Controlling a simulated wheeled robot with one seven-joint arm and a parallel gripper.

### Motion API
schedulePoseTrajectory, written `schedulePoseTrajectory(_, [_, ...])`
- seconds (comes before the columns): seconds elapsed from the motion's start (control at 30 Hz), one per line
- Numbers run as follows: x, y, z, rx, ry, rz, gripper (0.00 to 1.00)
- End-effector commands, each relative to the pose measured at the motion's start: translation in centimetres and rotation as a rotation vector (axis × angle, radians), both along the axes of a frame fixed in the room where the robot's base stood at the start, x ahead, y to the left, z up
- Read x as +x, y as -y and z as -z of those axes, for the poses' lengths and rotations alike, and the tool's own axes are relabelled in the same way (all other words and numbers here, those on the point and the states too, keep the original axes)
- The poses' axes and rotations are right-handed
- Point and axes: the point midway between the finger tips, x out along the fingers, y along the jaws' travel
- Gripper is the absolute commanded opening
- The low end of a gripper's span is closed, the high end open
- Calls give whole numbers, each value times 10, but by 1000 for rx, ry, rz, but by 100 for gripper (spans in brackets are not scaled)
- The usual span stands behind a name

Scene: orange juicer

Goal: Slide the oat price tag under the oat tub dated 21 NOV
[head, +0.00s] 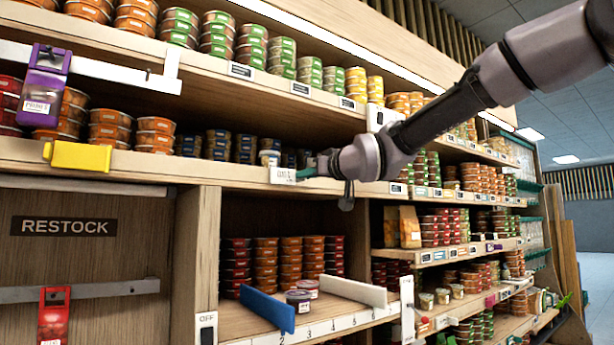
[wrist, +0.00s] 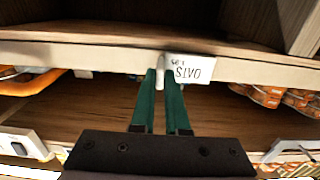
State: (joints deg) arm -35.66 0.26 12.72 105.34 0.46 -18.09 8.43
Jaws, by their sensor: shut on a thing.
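The oat price tag (head: 283,175), a white card, is at the front edge of the middle shelf. In the wrist view the tag (wrist: 190,69) reads OATS upside down, with smaller print beside it. My gripper (head: 308,173) has green fingers shut on the tag's end at the shelf edge; they also show in the wrist view (wrist: 165,78). The tag lies against the pale shelf lip; whether it is seated there I cannot tell. Small pale-lidded tubs (head: 270,155) stand behind it on the shelf. No 21 NOV date is legible, so I cannot identify that oat tub.
Below is a bay with stacked tins (head: 265,262), a blue divider (head: 267,309), a white divider (head: 346,290) and two loose tubs (head: 304,294). A RESTOCK panel (head: 64,226) is lower left.

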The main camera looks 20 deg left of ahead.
Motion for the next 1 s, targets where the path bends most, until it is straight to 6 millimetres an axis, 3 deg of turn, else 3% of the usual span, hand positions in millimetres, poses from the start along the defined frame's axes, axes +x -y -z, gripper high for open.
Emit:
schedulePoseTrajectory(0.43, [0,0,0,0,0,0,0])
schedulePoseTrajectory(0.5, [0,0,0,0,0,0,35])
schedulePoseTrajectory(0.53, [0,0,0,0,0,0,42])
schedulePoseTrajectory(0.87, [-1,1,0,0,0,0,42])
schedulePoseTrajectory(1.0, [-10,12,-2,1,2,0,42])
